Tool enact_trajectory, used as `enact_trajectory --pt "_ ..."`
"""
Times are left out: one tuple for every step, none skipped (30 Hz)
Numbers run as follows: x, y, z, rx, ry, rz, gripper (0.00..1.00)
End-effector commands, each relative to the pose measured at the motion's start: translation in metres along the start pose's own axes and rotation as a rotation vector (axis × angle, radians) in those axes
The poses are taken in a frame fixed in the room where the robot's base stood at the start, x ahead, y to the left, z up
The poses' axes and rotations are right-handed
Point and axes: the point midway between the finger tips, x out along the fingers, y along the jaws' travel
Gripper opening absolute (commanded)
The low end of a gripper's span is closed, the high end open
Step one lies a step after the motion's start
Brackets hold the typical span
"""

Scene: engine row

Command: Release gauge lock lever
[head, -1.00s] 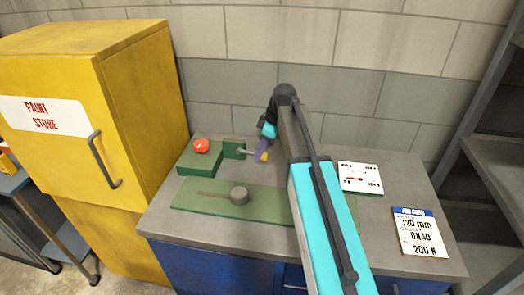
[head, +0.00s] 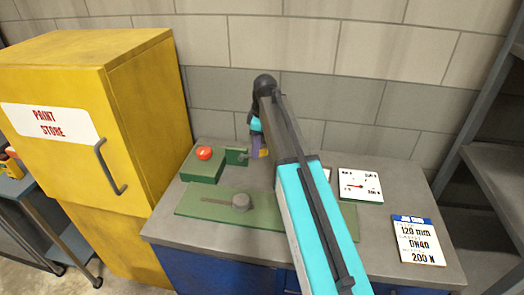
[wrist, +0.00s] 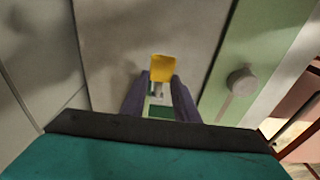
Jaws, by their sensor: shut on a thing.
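The lock lever has a yellow end (wrist: 163,68) and a grey stem (wrist: 158,90) running toward a small green block (head: 236,155) at the back of the bench. My gripper (wrist: 158,98), with purple fingers, is shut on the lever just below the yellow end in the wrist view. In the head view my gripper (head: 259,148) stands to the right of the green block. My arm hides part of the lever. A white gauge card (head: 360,185) with a red needle lies right of my arm.
A green box with a red knob (head: 204,153) stands left of the lever block. A green plate with a round grey knob (head: 241,202) lies in front. A sign card (head: 418,240) lies at right. A yellow cabinet (head: 100,130) borders the bench at left; the wall is behind.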

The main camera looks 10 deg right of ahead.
Motion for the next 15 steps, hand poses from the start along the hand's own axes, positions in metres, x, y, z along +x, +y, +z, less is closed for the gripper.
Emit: enact_trajectory --pt "-0.0023 -0.0015 -0.0103 -0.006 0.017 -0.002 0.0" --pt "-0.0028 -0.0014 -0.011 -0.006 0.017 -0.002 0.0" --pt "-0.0034 -0.0013 -0.0119 -0.006 0.018 -0.002 0.0" --pt "-0.0038 -0.0013 -0.0125 -0.005 0.018 -0.002 0.0" --pt "-0.0041 -0.0012 -0.0131 -0.005 0.018 -0.002 0.0" --pt "-0.0044 -0.0012 -0.0138 -0.005 0.018 -0.001 0.0" --pt "-0.0045 -0.0012 -0.0142 -0.005 0.018 -0.001 0.0" --pt "-0.0046 -0.0011 -0.0145 -0.005 0.018 -0.001 0.0" --pt "-0.0047 -0.0011 -0.0149 -0.005 0.018 -0.001 0.0" --pt "-0.0047 -0.0011 -0.0151 -0.005 0.018 -0.001 0.0" --pt "-0.0047 -0.0011 -0.0152 -0.005 0.018 -0.001 0.0" --pt "-0.0047 -0.001 -0.0154 -0.005 0.018 -0.001 0.0" --pt "-0.0046 -0.001 -0.0154 -0.005 0.018 -0.001 0.0" --pt "-0.0046 -0.001 -0.0154 -0.005 0.018 -0.001 0.0" --pt "-0.0045 -0.001 -0.0154 -0.005 0.018 -0.001 0.0"
